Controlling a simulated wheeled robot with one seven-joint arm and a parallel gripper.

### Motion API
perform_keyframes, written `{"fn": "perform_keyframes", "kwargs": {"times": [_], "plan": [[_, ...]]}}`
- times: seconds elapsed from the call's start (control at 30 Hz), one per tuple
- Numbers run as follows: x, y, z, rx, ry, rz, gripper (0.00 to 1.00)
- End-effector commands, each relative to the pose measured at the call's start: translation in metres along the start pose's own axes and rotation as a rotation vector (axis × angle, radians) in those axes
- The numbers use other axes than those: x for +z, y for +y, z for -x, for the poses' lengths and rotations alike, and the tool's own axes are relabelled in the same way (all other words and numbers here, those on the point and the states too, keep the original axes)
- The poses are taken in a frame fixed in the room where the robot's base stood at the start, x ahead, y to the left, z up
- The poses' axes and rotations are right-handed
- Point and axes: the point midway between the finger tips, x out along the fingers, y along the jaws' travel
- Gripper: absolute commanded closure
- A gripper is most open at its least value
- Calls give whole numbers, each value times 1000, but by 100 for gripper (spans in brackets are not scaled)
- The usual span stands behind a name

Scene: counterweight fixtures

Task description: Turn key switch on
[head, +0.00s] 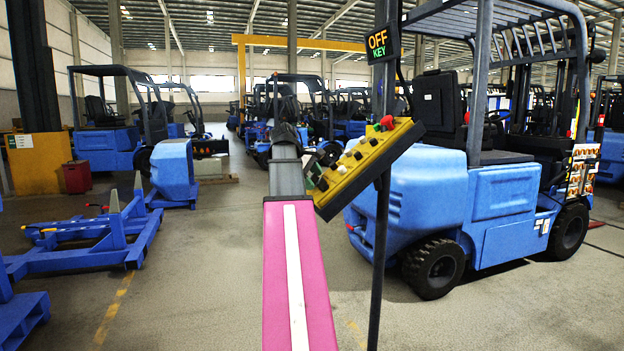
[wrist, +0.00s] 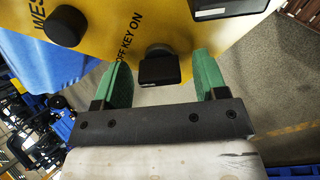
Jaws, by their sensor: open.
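The yellow control panel (head: 372,158) is tilted on a dark post in the head view. The wrist view shows its yellow face (wrist: 120,22) close up, with the printed words "OFF KEY ON". The black key switch (wrist: 160,69) sticks out from the panel beside that label. My gripper (wrist: 162,75) is open, with one green finger on each side of the key and visible gaps between. Whether the fingers touch the panel cannot be told. In the head view my arm hides most of the gripper and the key.
A red button (head: 387,122) and several black knobs sit on the panel. A black knob (wrist: 65,26) is left of the key in the wrist view. A blue forklift (head: 480,200) stands right behind the post. A blue frame (head: 90,240) lies on the floor at left.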

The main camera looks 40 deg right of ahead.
Motion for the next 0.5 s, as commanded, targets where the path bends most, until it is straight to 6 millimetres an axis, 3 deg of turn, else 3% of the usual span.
{"fn": "perform_keyframes", "kwargs": {"times": [0.23, 0.27, 0.4, 0.5], "plan": [[0, 0, -1, 0, 1, 0, 34], [0, 0, -1, 0, 1, 0, 41], [0, 0, -1, 0, 1, 0, 84], [0, 0, -1, 0, 1, 0, 83]]}}
